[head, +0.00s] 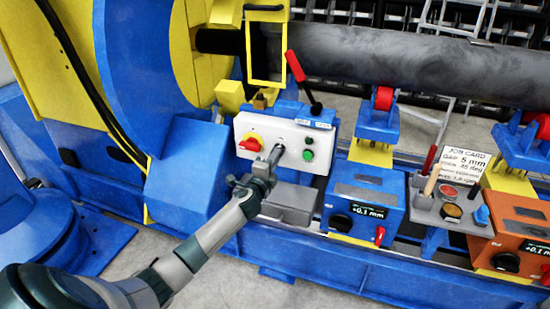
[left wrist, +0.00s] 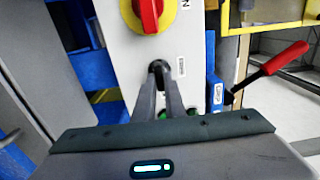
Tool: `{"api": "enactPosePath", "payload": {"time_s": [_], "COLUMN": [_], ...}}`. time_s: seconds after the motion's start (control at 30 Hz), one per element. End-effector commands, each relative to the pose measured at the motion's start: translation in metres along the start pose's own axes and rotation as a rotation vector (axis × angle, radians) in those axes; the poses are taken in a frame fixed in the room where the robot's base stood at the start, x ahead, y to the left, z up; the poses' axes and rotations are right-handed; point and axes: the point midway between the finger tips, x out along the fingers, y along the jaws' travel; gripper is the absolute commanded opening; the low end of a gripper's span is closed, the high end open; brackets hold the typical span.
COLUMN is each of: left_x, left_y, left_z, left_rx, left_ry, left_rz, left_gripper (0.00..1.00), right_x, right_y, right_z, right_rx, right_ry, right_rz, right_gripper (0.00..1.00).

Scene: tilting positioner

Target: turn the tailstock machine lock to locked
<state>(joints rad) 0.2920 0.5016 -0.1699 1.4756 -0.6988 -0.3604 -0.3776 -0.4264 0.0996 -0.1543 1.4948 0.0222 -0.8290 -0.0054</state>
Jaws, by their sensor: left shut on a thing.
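A white control panel (head: 310,140) faces me, with a red knob on a yellow plate (head: 250,143) at its left and a green button (head: 308,155) at its right. My left gripper (head: 275,153) is at the panel between them. In the left wrist view its fingers (left wrist: 160,72) are shut on a small dark switch (left wrist: 158,66), mostly hidden by the fingertips. I cannot read the switch's position. A label sits just right of it. In that view the red knob (left wrist: 148,12) is above the fingers, and green buttons show partly behind them. My right gripper is not in view.
A red-handled lever (head: 296,66) rises just behind the panel. A grey box (head: 290,203) is below it. A blue unit with a display (head: 365,190) stands to the right, then a tool shelf and an orange unit (head: 515,232). A large pipe (head: 400,62) runs across the back.

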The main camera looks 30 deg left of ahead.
Motion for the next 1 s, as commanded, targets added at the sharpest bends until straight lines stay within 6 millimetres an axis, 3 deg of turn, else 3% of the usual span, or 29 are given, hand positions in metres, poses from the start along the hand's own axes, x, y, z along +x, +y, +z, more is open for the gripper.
{"api": "enactPosePath", "payload": {"time_s": [0.2,0.3,0.73,1.0], "left_x": [0.000,0.000,-0.003,-0.026], "left_y": [0.000,0.000,0.001,0.001], "left_z": [-0.001,-0.001,0.000,0.000], "left_rx": [0.002,0.002,0.000,0.001], "left_ry": [0.002,0.001,0.000,0.001], "left_rz": [0.000,0.000,0.001,0.001], "left_gripper": [0.00,0.29,0.29,0.29], "right_x": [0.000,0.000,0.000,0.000], "right_y": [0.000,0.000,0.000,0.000], "right_z": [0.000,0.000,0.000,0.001], "right_rx": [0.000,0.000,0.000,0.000], "right_ry": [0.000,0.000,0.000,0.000], "right_rz": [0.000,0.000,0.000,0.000], "right_gripper": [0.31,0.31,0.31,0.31]}}
